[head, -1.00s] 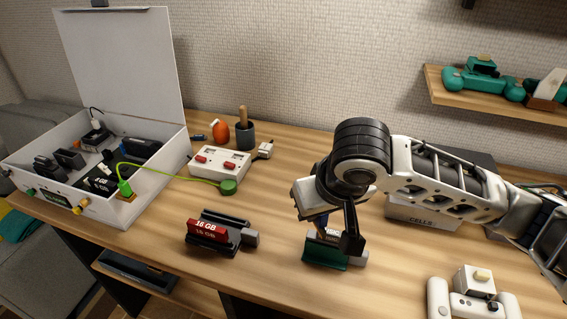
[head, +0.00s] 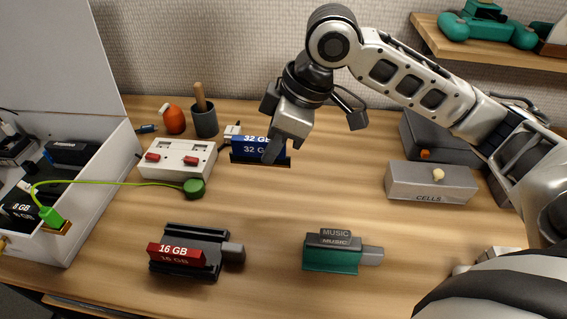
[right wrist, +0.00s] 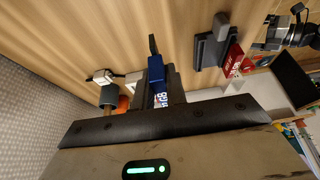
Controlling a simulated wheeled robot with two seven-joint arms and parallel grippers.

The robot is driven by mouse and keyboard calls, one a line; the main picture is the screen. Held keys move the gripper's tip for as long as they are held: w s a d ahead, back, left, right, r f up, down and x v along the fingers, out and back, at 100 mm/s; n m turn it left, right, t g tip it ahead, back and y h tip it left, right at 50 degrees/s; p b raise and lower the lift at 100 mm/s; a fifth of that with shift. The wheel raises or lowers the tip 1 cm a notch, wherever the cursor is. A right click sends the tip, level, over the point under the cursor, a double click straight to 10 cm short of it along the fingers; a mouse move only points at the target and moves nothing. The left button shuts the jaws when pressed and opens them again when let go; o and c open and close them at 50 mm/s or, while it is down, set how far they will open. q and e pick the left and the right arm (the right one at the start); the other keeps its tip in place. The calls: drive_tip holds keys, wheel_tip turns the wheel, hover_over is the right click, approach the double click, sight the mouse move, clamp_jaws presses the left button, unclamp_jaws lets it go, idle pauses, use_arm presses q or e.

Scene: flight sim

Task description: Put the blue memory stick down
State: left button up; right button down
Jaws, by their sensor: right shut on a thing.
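The blue memory stick (head: 250,149), labelled 32 GB, is in my right gripper (head: 274,150) in the head view, towards the back of the table, right of the white box with red switches. A dark strip runs along its lower edge. My right gripper is shut on it and covers part of its right side. I cannot tell whether the stick touches anything below. In the right wrist view the stick (right wrist: 156,72) sticks out past the dark gripper edge, with dark grey parts close beside it. My left gripper is not in view.
In front stand a red 16 GB stick (head: 176,254) on a black holder and a MUSIC stick (head: 335,237) on a green holder. The white switch box (head: 176,160), orange bottle (head: 173,121) and CELLS box (head: 431,182) stand around. The table's middle is clear.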

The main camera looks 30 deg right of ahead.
drive_tip(key=w+d+f, duration=0.1)
drive_tip(key=f, duration=0.1)
drive_tip(key=w+d+f, duration=0.3)
drive_tip(key=f, duration=0.1)
drive_tip(key=shift+w+d+f, duration=0.1)
drive_tip(key=shift+w+d, duration=0.15)
drive_tip(key=shift+w+d+f, duration=0.1)
drive_tip(key=shift+f, duration=0.8)
drive_tip(key=shift+w+d+f, duration=0.1)
drive_tip(key=shift+f, duration=0.8)
drive_tip(key=shift+f, duration=0.1)
drive_tip(key=shift+s+f, duration=0.1)
drive_tip(key=shift+f, duration=0.3)
drive_tip(key=c, duration=1.4)
unclamp_jaws()
drive_tip(key=shift+c, duration=0.2)
drive_tip(key=shift+r, duration=0.25)
drive_tip(key=v, duration=1.2)
drive_tip(key=shift+r, duration=0.3)
